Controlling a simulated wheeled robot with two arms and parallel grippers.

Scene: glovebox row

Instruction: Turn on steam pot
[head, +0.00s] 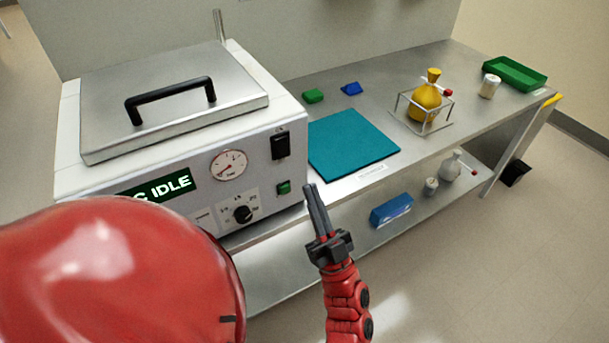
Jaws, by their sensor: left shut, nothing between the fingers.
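The steam pot (200,140) is a white box at the left end of the steel bench. Its metal lid is down and has a black bar handle (171,98). Its front has a dark display (165,187) with green-white text ending in "C IDLE", a round gauge (229,165), a black switch (281,146), a small green button (283,187) and a black knob (242,214). My left gripper (311,190) is shut and empty, pointing up just right of the green button in the picture. I cannot tell whether it touches the pot. My right gripper is not in view.
A teal mat (352,144) lies right of the pot, with green (313,96) and blue (351,88) blocks behind. A yellow flask (426,97) stands in a wire frame. A green tray (515,72) is at the far end. A blue box (392,210) sits on the lower shelf (270,272).

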